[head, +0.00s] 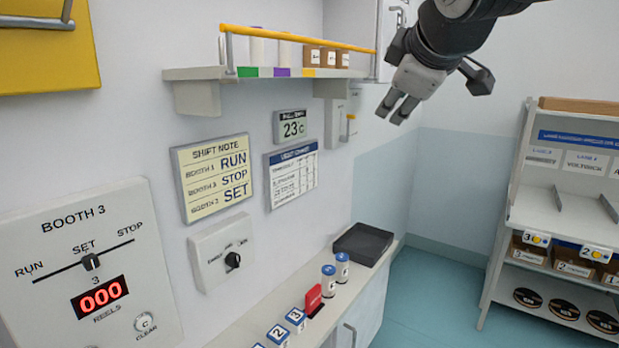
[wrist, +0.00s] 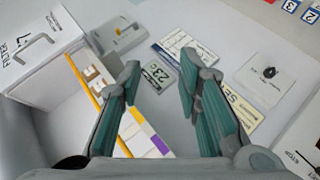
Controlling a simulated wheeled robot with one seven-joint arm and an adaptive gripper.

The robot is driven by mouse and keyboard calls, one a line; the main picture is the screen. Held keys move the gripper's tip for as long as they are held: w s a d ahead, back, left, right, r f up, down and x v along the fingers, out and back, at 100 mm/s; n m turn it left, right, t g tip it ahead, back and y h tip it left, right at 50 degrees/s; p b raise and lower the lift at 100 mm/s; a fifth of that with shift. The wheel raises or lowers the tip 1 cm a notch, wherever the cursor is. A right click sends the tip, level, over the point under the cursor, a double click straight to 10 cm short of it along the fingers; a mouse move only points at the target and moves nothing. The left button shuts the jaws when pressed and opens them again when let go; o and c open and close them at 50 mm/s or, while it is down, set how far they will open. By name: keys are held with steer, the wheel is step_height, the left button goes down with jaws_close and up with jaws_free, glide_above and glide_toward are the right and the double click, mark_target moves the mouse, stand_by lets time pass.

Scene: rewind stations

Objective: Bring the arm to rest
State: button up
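My arm reaches in from the top of the head view, and my gripper (head: 396,108) hangs in the air in front of the wall, right of the shelf. In the wrist view my gripper (wrist: 162,68) is open, with a clear gap between its two fingers and nothing held. The wall thermometer reading 23°C (wrist: 157,76) shows behind that gap. The Booth 3 panel (head: 60,230) is at the lower left of the head view, its slider knob (head: 91,261) at SET and its red display (head: 100,297) reading 000.
A wall shelf (head: 195,73) with a yellow rail (head: 300,39) is left of my gripper. Below, the counter holds a black tray (head: 363,244), two canisters (head: 328,281) and a red item (head: 314,299). A shelving rack (head: 520,190) stands right; blue floor between is clear.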

steer(key=s+d+f+m+g, duration=0.2)
steer(key=s+f+m, duration=0.4)
steer(key=s+f, duration=0.5)
steer(key=s+d+f+m+g, duration=0.2)
steer(key=s+f+m+g, duration=0.2)
steer(key=s+f, duration=0.7)
steer(key=s+m, duration=0.2)
steer(key=s, duration=0.1)
steer(key=shift+s+d+m, duration=0.3)
steer(key=shift+s+d, duration=0.05)
